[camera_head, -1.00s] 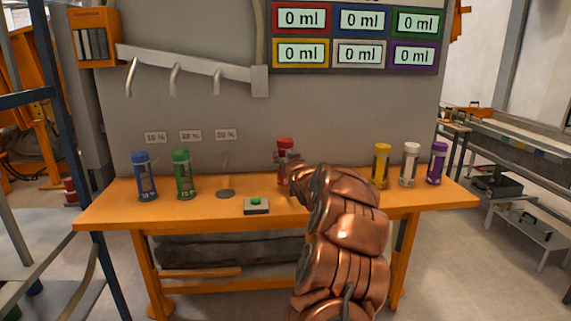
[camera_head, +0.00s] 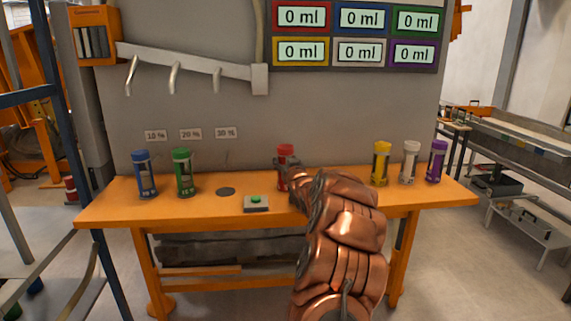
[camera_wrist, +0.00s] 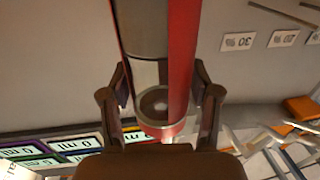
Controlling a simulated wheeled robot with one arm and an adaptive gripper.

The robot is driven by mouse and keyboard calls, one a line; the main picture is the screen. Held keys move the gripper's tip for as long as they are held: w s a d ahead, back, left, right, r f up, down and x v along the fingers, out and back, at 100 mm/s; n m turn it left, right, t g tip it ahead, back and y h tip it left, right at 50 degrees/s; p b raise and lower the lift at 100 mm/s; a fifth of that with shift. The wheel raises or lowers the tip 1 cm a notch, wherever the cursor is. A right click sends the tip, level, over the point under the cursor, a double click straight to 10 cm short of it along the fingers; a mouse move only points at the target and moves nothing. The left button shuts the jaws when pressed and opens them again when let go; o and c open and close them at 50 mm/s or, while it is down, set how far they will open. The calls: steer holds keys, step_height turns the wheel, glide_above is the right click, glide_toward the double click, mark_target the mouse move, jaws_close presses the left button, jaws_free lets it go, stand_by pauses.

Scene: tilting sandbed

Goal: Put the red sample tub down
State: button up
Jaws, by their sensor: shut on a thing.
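The red sample tub (camera_head: 285,155) has a red cap and stands upright at the back of the orange table (camera_head: 250,222). My gripper (camera_head: 288,172) is shut on it, and my copper-coloured arm hides part of the tub's lower right side. In the wrist view the red tub (camera_wrist: 180,60) fills the middle, with the fingers of my gripper (camera_wrist: 160,95) on both its sides. I cannot tell whether its bottom touches the table.
Blue (camera_head: 145,175) and green (camera_head: 183,173) tubs stand on the left, beside an empty dark disc (camera_head: 226,192). A green-button box (camera_head: 256,203) is at the front. Yellow (camera_head: 381,164), white (camera_head: 409,162) and purple (camera_head: 436,161) tubs stand on the right. A display board (camera_head: 357,35) hangs above.

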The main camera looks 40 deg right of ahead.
steer(key=o, duration=1.1)
steer(key=shift+f, duration=0.9)
steer(key=shift+c, duration=0.2)
steer(key=o, duration=0.3)
steer(key=shift+f, duration=0.25)
steer(key=shift+o, duration=0.4)
steer(key=shift+a+f, duration=0.1)
steer(key=shift+f, duration=0.25)
steer(key=shift+r+p, duration=0.4)
steer(key=shift+r, duration=0.1)
steer(key=shift+s+f, duration=0.1)
steer(key=shift+s, duration=0.1)
steer(key=r+b+v, duration=0.2)
steer(key=v, duration=0.9)
steer(key=shift+s, duration=0.15)
steer(key=shift+a+r, duration=0.15)
steer(key=shift+a, duration=0.05)
